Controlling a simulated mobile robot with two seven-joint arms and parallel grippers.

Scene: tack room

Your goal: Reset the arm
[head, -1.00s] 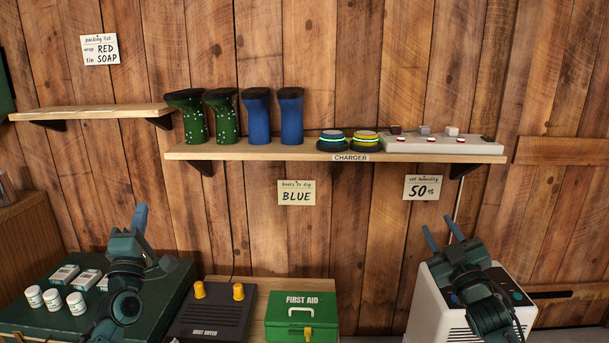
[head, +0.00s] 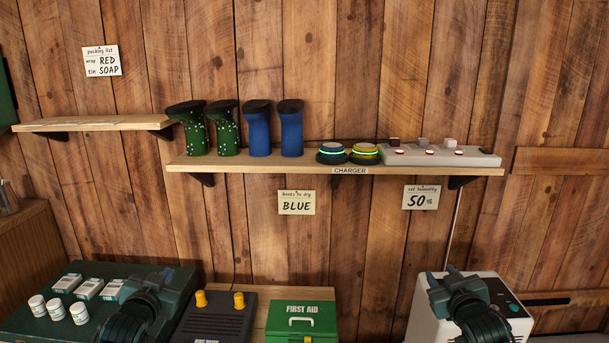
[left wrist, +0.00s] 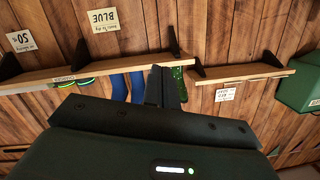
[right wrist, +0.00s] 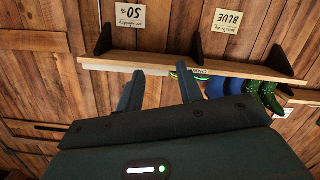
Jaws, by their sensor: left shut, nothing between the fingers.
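My left gripper (head: 163,274) is low in the head view, in front of the dark green chest on the left. In the left wrist view its fingers (left wrist: 165,85) are together with nothing between them. My right gripper (head: 443,274) is in front of the white box-shaped appliance (head: 421,312) at the right. In the right wrist view its fingers (right wrist: 170,92) are wide apart and empty. Both grippers point toward the plank wall and are apart from the shelf things.
A wall shelf (head: 240,164) holds green boots (head: 194,135), blue boots (head: 258,132), two round devices (head: 365,153) and a white power strip (head: 440,157). Below are a dark green chest (head: 28,325) with jars and boxes, a boot dryer (head: 212,322) and a green first aid case (head: 301,321).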

